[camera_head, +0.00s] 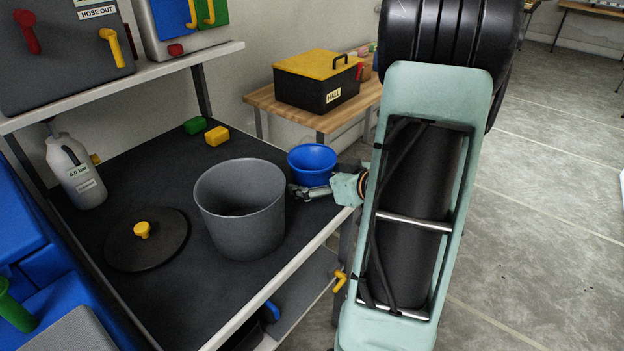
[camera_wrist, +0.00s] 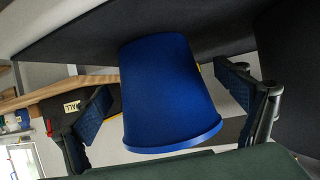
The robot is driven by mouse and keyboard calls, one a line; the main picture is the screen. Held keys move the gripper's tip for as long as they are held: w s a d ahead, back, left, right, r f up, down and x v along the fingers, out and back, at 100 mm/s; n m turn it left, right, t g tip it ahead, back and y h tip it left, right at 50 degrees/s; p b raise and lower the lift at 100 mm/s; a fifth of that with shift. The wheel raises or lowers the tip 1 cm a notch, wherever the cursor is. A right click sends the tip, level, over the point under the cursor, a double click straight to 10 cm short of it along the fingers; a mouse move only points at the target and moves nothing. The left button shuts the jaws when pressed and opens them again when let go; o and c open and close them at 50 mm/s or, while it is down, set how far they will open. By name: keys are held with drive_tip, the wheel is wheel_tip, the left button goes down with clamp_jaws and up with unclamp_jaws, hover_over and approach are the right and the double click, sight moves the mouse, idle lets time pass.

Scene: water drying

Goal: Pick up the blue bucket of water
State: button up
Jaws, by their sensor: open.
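The blue bucket (camera_head: 312,158) stands near the right edge of the dark table top (camera_head: 150,170), just behind the big grey pot (camera_head: 238,215). In the wrist view the blue bucket (camera_wrist: 170,90) fills the middle, upside down in the picture with its rim low. My gripper (camera_head: 312,191) is open at the near side of the bucket, partly hidden by its own wrist. In the wrist view my gripper (camera_wrist: 163,90) has one finger on each side of the bucket, with a gap visible on both sides. I cannot make out water inside.
The grey pot stands close to my gripper. A dark lid (camera_head: 160,248) with a yellow knob lies left of it. A jug (camera_head: 75,170) and yellow and green blocks (camera_head: 205,131) are farther back. A black box with a yellow lid (camera_head: 318,80) sits on a wooden table behind.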

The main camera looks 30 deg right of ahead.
drive_tip(key=shift+x, duration=0.9)
drive_tip(key=c, duration=1.5)
drive_tip(key=shift+r, duration=0.1)
